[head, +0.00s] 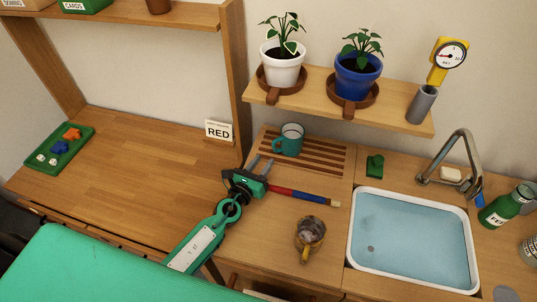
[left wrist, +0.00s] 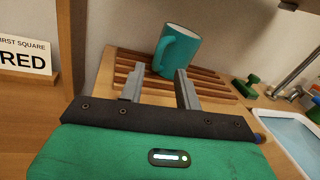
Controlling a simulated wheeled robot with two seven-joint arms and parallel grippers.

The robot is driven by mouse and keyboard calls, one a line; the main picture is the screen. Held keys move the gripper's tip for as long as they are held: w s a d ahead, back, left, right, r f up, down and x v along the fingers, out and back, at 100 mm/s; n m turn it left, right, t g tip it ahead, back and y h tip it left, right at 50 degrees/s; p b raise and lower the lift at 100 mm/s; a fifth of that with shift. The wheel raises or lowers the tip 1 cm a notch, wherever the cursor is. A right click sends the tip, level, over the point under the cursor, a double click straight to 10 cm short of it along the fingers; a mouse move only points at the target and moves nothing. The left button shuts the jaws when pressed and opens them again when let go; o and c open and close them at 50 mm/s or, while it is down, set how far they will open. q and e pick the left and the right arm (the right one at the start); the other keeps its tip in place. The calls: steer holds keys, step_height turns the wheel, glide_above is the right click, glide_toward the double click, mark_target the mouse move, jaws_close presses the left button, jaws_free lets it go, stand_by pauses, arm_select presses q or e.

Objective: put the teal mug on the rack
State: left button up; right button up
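The teal mug (head: 291,139) stands upright on the slatted wooden rack (head: 325,160), near its back left part. The mug also shows in the left wrist view (left wrist: 180,48), tilted by the camera, with its handle toward the gripper. My right gripper is not in view.
A red and blue rod (head: 300,194) lies right of my left gripper. A yellow-handled mug (head: 310,234) stands in front. The water-filled sink (head: 413,240) is at right. A shelf with plants (head: 310,97) overhangs the rack's back. A RED sign (head: 219,130) stands left.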

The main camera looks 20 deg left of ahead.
arm_select(q)
steer(key=v, duration=0.5)
steer(key=shift+s+b, duration=0.35)
steer(key=shift+b, duration=0.05)
